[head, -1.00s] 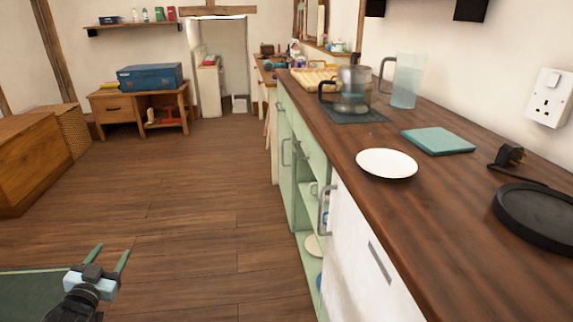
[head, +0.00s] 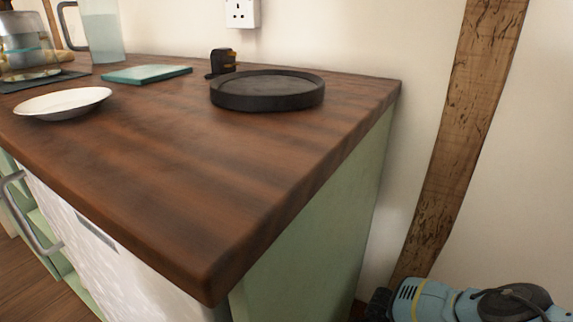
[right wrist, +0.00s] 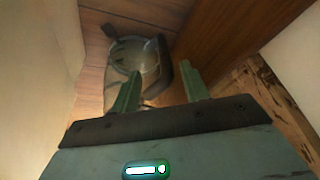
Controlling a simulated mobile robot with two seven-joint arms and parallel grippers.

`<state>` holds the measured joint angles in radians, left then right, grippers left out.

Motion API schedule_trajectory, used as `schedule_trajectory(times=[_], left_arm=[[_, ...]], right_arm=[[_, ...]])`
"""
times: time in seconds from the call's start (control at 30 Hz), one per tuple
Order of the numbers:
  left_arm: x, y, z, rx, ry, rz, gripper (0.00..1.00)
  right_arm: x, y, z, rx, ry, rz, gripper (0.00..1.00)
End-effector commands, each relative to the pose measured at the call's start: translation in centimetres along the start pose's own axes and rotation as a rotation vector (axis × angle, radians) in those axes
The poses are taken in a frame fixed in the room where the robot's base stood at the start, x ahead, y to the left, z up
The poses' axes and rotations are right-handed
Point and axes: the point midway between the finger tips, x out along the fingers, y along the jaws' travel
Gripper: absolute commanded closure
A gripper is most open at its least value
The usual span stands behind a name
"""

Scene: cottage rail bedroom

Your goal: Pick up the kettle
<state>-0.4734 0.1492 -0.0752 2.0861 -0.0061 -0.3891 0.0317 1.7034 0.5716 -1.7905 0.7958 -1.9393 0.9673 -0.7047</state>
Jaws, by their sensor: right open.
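In the right wrist view a clear glass kettle-like vessel (right wrist: 131,55) with a dark handle (right wrist: 161,82) stands on a wooden surface that looks like floor planks. My right gripper (right wrist: 160,88) is open, with its two green fingers apart. The vessel lies beyond the fingertips, mostly to the left, and its handle shows between them. The fingers do not appear to hold anything; the exact gap is hard to judge. In the head view a black round base (head: 267,92) lies empty on the counter. My left gripper is out of view.
Another glass pot (head: 25,30) is cut off at far left. A timber post (head: 465,130) stands against the wall at right.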

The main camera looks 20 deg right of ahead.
Motion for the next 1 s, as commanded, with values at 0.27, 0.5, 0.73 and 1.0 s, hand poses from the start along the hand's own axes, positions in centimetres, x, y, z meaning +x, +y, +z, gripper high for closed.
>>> schedule_trajectory(times=[0.27,0.5,0.73,1.0], left_arm=[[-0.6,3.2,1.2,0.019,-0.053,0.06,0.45],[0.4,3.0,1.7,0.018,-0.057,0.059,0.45],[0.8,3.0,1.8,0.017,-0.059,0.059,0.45],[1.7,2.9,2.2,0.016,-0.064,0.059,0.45]], right_arm=[[0.6,-0.3,-0.5,-0.106,0.071,-0.014,0.55],[2.4,-0.2,-0.5,-0.102,0.069,-0.011,0.55],[3.2,-0.3,-0.6,-0.1,0.067,-0.013,0.55],[4.7,-0.2,-0.7,-0.1,0.068,-0.012,0.55]])
